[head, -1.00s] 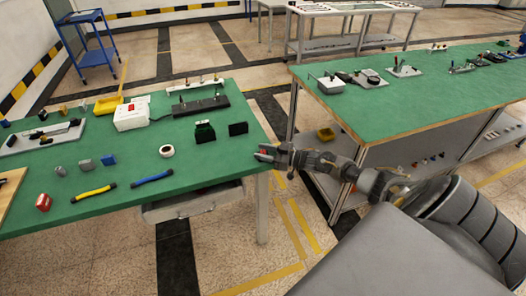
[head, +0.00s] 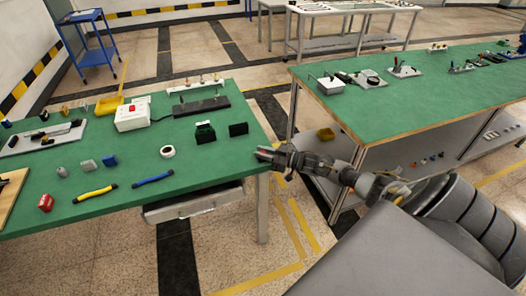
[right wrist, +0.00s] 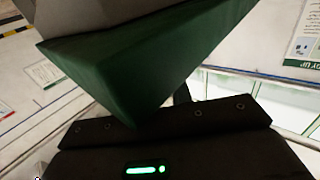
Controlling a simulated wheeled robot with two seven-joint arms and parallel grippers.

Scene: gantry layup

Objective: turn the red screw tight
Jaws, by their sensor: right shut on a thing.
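My right gripper (head: 268,155) is at the near right corner of the left green-topped bench (head: 225,165). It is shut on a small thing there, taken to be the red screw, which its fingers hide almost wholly. How far the screw is turned in cannot be seen. In the right wrist view the room appears upside down. A green corner-shaped piece (right wrist: 135,70) fills the middle, close to the dark gripper body (right wrist: 170,140) with its lit green strip. The screw does not show there. My left gripper is not in view.
On the left bench are a white box with a red switch (head: 131,117), a tape roll (head: 167,152), yellow pliers (head: 95,194), blue pliers (head: 153,180) and a red block (head: 46,203). A drawer (head: 195,203) hangs below. Another green bench (head: 420,95) stands right, across a floor gap.

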